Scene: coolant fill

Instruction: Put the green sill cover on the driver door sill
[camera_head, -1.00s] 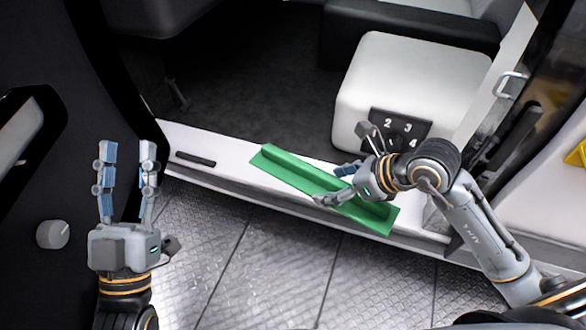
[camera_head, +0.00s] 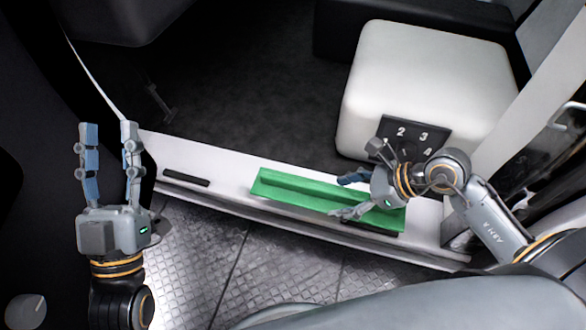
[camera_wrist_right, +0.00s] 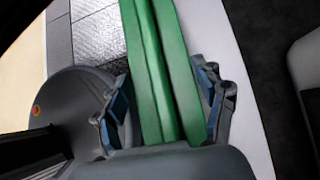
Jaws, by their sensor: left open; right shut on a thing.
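The green sill cover (camera_head: 290,188) lies lengthwise along the white driver door sill (camera_head: 232,172) in the head view, roughly parallel to it. Whether it rests fully on the sill or is held just above it I cannot tell. My right gripper (camera_head: 352,196) is shut on the cover near its right end, with a finger on each side. In the right wrist view the cover (camera_wrist_right: 160,70) runs up between the blue-padded fingers (camera_wrist_right: 165,108). My left gripper (camera_head: 108,130) is open and empty, left of the sill's left end.
A white seat (camera_head: 425,75) with a numbered dark panel (camera_head: 415,136) stands behind the sill. A dark slot piece (camera_head: 186,178) lies on the sill's left part. The tread-plate floor (camera_head: 240,270) in front is clear. The door pillar (camera_head: 500,165) is at right.

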